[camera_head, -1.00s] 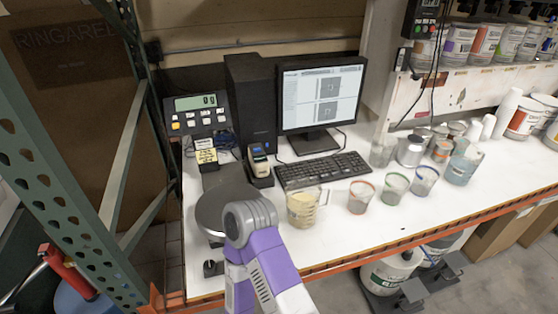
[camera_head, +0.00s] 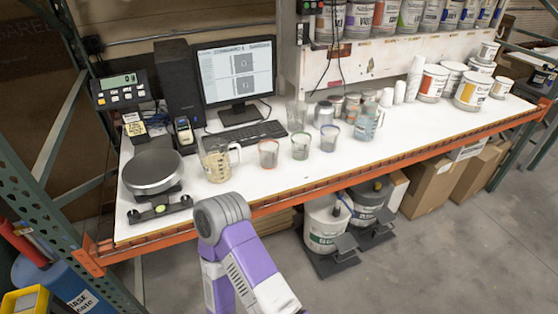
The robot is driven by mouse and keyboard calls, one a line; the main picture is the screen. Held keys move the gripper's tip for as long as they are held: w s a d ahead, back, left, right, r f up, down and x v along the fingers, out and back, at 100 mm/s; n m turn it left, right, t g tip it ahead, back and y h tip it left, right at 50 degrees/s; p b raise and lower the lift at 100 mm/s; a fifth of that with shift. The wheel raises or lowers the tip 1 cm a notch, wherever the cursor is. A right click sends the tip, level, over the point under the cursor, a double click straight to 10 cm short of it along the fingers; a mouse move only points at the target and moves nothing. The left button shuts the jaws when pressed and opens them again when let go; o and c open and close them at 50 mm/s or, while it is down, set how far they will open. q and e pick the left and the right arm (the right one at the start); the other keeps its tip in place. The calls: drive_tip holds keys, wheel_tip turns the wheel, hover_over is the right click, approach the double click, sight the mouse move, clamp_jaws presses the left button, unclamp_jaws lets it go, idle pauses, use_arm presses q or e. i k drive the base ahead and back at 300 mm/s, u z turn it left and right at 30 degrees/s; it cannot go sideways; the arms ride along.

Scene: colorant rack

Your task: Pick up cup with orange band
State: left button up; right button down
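A small clear cup with an orange-red band at its rim (camera_head: 268,153) stands upright on the white workbench (camera_head: 215,200), right of a clear measuring jug (camera_head: 216,163). A cup with a green band (camera_head: 300,146) and a cup with a blue band (camera_head: 331,136) stand to its right. One of my purple and white arms rises from the bottom, its grey joint in front of the bench's front edge. Neither gripper is in view.
A scale with a round plate (camera_head: 153,173) stands at the bench's left. Behind the cups are a keyboard (camera_head: 246,136), a monitor (camera_head: 235,72) and several small containers. Large paint tubs (camera_head: 473,91) stand at the right. The front bench strip is mostly clear.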

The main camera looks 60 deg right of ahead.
sight(267, 148)
drive_tip(key=u, duration=0.9)
drive_tip(key=i, duration=1)
drive_tip(key=z, duration=3.45)
drive_tip(key=i, duration=0.5)
drive_tip(key=z, duration=1.65)
drive_tip(key=i, duration=1.25)
drive_tip(key=u, duration=0.3)
